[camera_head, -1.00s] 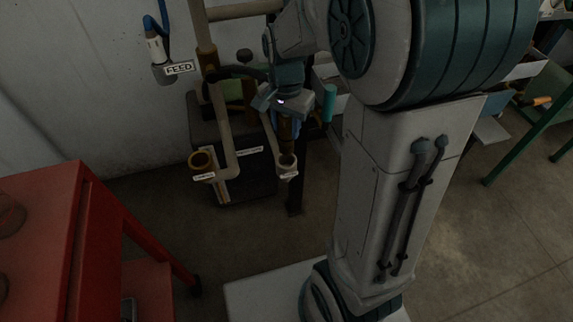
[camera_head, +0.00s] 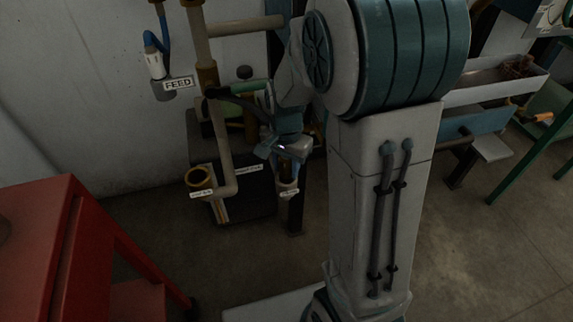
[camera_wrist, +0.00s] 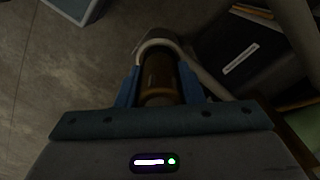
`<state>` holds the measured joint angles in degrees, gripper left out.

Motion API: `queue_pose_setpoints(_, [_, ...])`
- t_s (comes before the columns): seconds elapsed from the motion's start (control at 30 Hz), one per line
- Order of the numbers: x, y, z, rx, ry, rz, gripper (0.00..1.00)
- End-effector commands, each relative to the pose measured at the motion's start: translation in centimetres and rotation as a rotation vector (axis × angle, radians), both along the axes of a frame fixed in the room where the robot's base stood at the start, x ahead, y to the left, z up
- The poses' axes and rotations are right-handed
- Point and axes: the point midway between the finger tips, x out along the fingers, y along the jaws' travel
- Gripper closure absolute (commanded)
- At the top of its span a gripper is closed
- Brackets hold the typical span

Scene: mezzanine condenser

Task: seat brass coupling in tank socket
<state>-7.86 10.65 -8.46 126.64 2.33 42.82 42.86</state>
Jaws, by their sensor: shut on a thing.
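My gripper (camera_head: 288,172) points down over the right-hand pale socket (camera_head: 287,189) on the pipework in the head view. In the wrist view its two blue fingers (camera_wrist: 158,88) are shut on the brown brass coupling (camera_wrist: 158,72), one on each side. The pale socket rim (camera_wrist: 160,43) curves around the coupling's far end there. The coupling looks lined up with this socket, but I cannot tell how deep it sits. In the head view the hand and fingers hide most of the coupling. A second, brass-rimmed socket (camera_head: 199,176) stands open to the left.
A dark tank (camera_head: 242,205) stands behind the sockets. A pale pipe (camera_head: 222,140) rises beside my gripper, near a black hose. A blue hose fitting (camera_head: 154,62) hangs by the FEED sign (camera_head: 180,83). A red bench (camera_head: 35,235) is front left. Floor between is clear.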

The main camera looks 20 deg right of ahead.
Motion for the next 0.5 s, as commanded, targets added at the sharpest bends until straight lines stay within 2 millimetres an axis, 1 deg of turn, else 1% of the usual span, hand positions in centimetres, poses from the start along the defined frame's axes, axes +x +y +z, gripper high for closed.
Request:
queue_pose_setpoints(0.03, [0.01, 0.00, -0.24, 0.000, 0.000, 0.000, 1.00])
queue_pose_setpoints(0.07, [-0.03, 0.00, -0.30, 0.000, 0.001, 0.000, 0.63])
queue_pose_setpoints(0.1, [-0.03, 0.00, -0.22, 0.000, 0.001, 0.000, 0.52])
queue_pose_setpoints(0.13, [-0.03, 0.00, -0.22, 0.000, 0.001, 0.000, 0.44])
queue_pose_setpoints(0.4, [-0.02, 0.01, -0.16, 0.000, 0.001, 0.000, 0.44])
queue_pose_setpoints(0.5, [0.01, 0.01, 0.41, 0.000, 0.000, 0.000, 0.44])
